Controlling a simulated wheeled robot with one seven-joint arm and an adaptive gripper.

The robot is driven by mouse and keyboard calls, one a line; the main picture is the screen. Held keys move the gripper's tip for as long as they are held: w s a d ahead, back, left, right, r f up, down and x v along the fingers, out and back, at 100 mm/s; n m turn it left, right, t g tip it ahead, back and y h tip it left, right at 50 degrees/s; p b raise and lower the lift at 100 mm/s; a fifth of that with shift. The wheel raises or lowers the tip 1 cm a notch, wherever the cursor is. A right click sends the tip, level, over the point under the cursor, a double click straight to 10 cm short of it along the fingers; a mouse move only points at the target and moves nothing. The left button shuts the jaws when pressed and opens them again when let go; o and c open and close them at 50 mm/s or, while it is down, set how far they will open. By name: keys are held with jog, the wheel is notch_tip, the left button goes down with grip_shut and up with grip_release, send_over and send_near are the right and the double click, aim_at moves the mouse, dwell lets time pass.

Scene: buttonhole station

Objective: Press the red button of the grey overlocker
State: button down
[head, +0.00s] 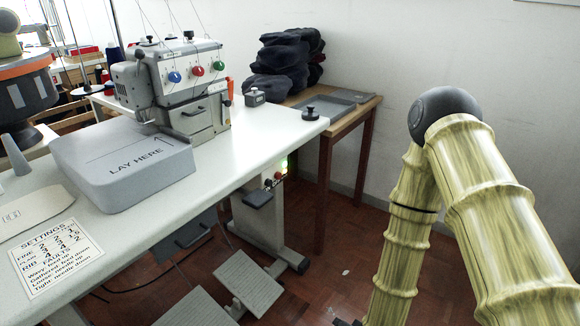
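The grey overlocker (165,82) stands on the white table, with thread running up from its top. Its front carries a blue knob (174,77), a red knob (197,71) and a green knob (219,66) in a row. Below the tabletop, a small red button (277,176) shows on a grey box on the table leg, beside a green light (283,164). My arm, with yellow-green links, is at the right, well apart from the overlocker. My gripper is not in view; the arm runs down out of the bottom edge.
The white table (250,135) holds a grey "LAY HERE" block (125,165), a settings sheet (50,257) and a black-knobbed weight (310,113). A wooden side table (345,125) bears dark folded cloth (285,62). Grey pedals (247,282) stand on the red floor.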

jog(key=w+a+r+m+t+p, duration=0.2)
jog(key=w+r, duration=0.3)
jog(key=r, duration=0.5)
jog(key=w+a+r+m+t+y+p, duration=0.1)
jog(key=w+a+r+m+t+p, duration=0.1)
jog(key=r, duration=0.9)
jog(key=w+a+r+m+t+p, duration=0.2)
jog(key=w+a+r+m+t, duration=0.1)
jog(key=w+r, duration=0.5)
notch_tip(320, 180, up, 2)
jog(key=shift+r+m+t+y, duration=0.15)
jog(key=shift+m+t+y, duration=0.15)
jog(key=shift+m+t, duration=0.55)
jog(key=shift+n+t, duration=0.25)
jog(key=b, duration=0.1)
send_near(278, 176)
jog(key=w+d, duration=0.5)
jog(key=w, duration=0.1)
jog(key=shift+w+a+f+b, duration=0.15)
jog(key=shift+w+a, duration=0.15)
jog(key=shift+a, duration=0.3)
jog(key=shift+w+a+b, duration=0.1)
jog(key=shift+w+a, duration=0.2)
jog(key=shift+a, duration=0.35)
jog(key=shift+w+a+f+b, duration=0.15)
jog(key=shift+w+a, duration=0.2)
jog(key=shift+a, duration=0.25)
